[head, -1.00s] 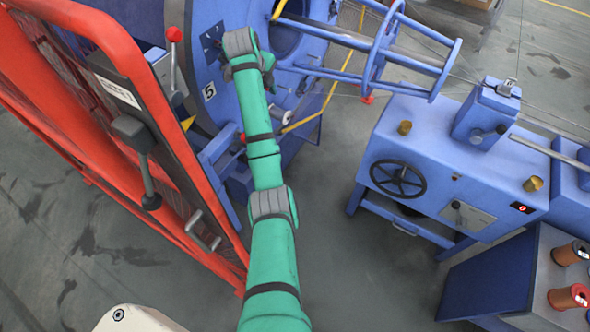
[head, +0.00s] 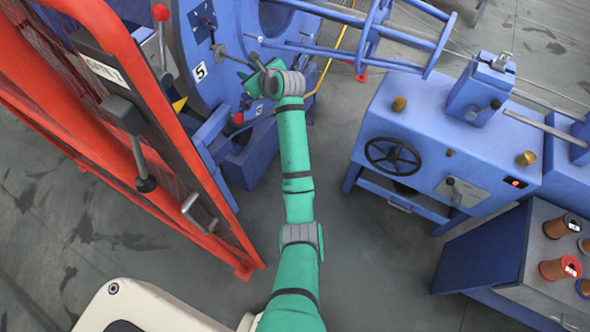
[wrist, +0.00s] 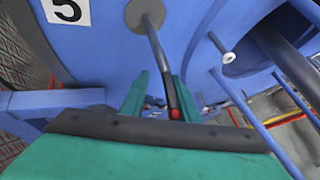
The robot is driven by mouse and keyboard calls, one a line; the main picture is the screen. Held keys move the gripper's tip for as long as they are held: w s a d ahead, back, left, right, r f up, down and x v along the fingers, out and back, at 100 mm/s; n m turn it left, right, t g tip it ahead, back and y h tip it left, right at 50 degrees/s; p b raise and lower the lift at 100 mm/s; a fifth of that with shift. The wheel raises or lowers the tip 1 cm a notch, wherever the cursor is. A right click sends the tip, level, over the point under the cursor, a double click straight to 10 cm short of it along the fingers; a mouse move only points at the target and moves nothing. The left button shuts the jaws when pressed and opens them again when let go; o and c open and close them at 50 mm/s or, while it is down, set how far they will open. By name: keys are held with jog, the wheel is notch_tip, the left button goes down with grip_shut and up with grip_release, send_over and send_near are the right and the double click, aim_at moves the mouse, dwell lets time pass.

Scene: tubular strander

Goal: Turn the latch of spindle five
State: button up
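The number 5 plate (head: 199,72) is on the blue face of the strander, and it also shows in the wrist view (wrist: 66,10). Right of it is the latch, a grey round hub (head: 219,50) with a thin lever. In the wrist view the lever (wrist: 157,55) runs from its hub (wrist: 145,14) down to a red tip (wrist: 174,113). My gripper (head: 243,68) is at the lever. In the wrist view its green fingers (wrist: 160,88) stand apart on either side of the lever, with a gap showing. Whether either finger touches the lever cannot be told.
A red-orange gate frame (head: 120,90) stands close at left, with a red-knobbed lever (head: 161,14) behind it. Blue tubes (head: 375,35) extend right of the strander face. A blue cabinet with a black handwheel (head: 392,156) stands at right. Open floor lies between.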

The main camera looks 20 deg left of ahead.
jog(key=s+d+r+m+t+y, duration=0.1)
jog(key=s+d+m+t+y, duration=0.1)
jog(key=s+d+y, duration=0.4)
jog(key=s+d+f+n+t+h, duration=0.2)
jog(key=s+d+f+h, duration=0.2)
jog(key=s+d+f, duration=0.2)
jog(key=s+d+f+n+t+h, duration=0.3)
jog(key=s+d+f+h, duration=0.2)
jog(key=d+f, duration=0.6)
jog(key=shift+s+d+f, duration=0.2)
jog(key=shift+s+d, duration=0.6)
jog(key=shift+d, duration=0.1)
dwell(0.6)
